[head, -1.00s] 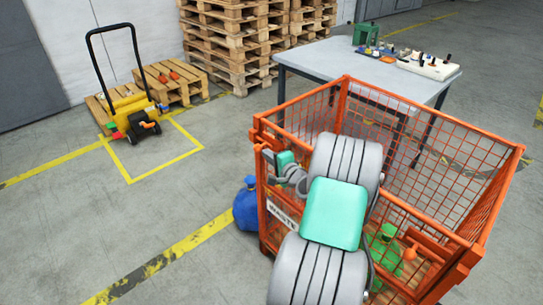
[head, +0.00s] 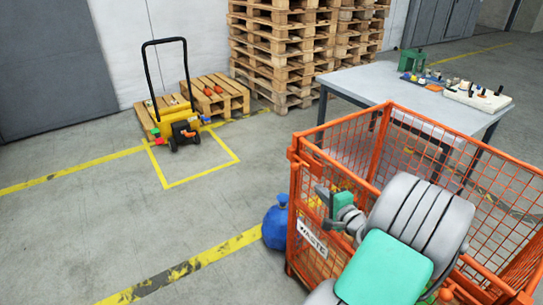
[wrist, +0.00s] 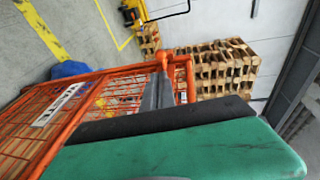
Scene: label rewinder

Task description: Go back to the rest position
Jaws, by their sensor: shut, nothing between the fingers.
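My gripper (head: 325,206) shows in the head view at the end of my grey and green arm. It is shut and empty, in front of the left part of the orange mesh cage (head: 300,215) in the picture. In the wrist view the grey fingers (wrist: 160,85) stick up beyond the green housing of my wrist, with the cage (wrist: 85,105) behind them. My arm hides much of the cage's inside and front. I cannot tell how far the fingers are from the mesh.
A blue sack (head: 276,225) stands left of the cage. A grey table (head: 375,84) with small items is behind it. A yellow cart (head: 165,122) stands by a marked floor square, near stacked pallets (head: 272,60). The floor at left is clear.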

